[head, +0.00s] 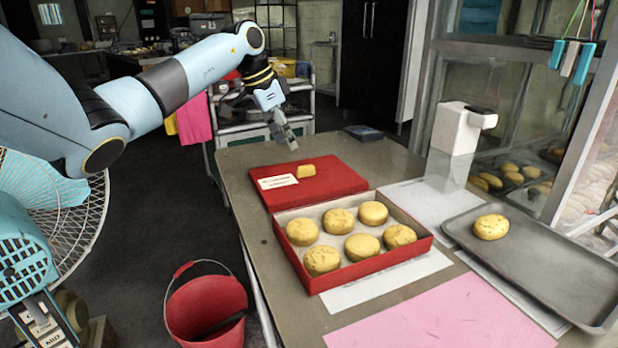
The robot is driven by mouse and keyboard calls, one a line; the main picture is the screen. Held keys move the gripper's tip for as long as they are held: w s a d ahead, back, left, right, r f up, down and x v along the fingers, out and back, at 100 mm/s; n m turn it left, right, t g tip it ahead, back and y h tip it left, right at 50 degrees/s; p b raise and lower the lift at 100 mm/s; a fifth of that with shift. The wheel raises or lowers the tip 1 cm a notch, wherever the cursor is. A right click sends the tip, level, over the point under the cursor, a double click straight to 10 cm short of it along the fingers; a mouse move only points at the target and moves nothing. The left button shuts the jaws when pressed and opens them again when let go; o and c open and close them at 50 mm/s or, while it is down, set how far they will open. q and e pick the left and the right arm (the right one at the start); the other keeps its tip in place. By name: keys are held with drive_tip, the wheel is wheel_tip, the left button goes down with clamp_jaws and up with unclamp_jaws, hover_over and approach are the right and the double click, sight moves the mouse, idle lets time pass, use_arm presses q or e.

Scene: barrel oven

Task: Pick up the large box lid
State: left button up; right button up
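The large box lid (338,175) is a flat red rectangle lying on the grey table, just behind the open red box (375,276). The box holds several round yellow buns on pale paper. My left gripper (284,136) hangs above and behind the lid, near the table's far left edge, apart from the lid and pointing down. Its fingers are seen small and from the side, so their opening is unclear. My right gripper is not in view.
A dark tray (540,266) with one bun lies at the right. A white dispenser (456,130) stands beside the glass cabinet. Pink paper (440,322) covers the near table. A red bucket (207,308) and a wire fan (70,225) stand left of the table.

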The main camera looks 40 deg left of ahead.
sight(301, 167)
use_arm(q)
drive_tip(key=x, duration=0.3)
drive_tip(key=shift+w+d+f+b, duration=0.1)
drive_tip(key=shift+w+f+b, duration=0.1)
drive_tip(key=shift+b, duration=0.1)
drive_tip(key=b+x, duration=0.1)
drive_tip(key=x, duration=0.4)
drive_tip(key=shift+b, duration=0.35)
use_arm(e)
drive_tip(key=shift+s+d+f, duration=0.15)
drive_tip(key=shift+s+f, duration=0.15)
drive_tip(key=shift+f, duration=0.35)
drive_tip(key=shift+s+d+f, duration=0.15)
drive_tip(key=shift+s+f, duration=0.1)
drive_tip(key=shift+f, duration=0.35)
use_arm(q)
drive_tip(key=shift+c, duration=0.4)
drive_tip(key=c, duration=0.7)
clamp_jaws()
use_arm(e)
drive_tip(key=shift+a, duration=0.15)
